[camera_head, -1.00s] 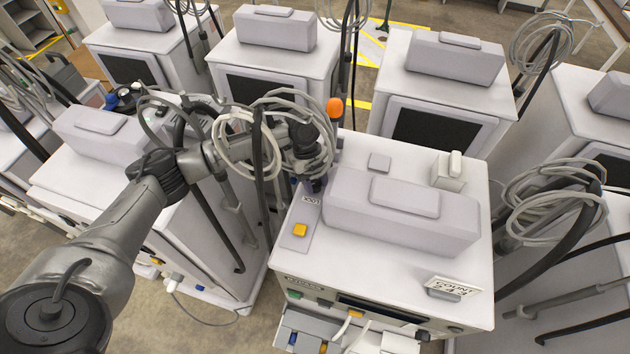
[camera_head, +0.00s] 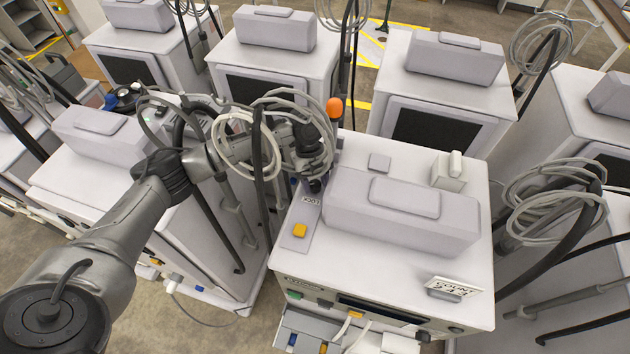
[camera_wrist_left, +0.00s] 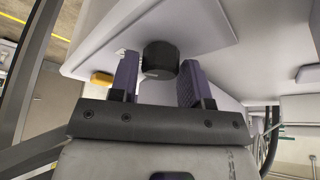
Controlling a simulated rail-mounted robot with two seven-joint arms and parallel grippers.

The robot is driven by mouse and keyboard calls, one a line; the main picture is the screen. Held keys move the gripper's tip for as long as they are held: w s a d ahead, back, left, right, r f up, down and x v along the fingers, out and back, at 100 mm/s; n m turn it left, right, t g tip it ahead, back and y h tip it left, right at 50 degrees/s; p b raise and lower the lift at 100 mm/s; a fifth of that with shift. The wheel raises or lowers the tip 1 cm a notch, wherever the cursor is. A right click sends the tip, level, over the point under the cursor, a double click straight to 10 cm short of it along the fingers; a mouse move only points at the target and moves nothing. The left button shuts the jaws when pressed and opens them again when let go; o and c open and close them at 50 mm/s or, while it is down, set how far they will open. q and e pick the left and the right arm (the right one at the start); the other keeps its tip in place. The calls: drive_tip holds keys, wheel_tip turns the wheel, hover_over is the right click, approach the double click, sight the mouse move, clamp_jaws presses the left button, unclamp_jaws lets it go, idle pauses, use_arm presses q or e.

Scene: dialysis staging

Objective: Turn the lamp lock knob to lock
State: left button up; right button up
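The black round lamp lock knob (camera_wrist_left: 160,60) stands between the two purple fingers of my left gripper (camera_wrist_left: 160,84) in the left wrist view. The fingers are apart, one on each side of the knob. A gap shows at the left finger; I cannot tell whether the right finger touches it. An orange lamp (camera_head: 334,108) stands just behind the gripper. My right gripper is not in view.
A yellow button (camera_head: 300,230) sits on the plate in front of the gripper. A grey raised housing (camera_head: 400,212) lies close to its right. Coiled hoses (camera_head: 245,145) and a dark pole stand around my left wrist. A COUNT sign (camera_head: 453,285) stands at the front right.

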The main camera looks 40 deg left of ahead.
use_arm(q)
drive_tip(key=o, duration=0.3)
drive_tip(key=shift+a+f, duration=0.1)
drive_tip(key=shift+n, duration=0.3)
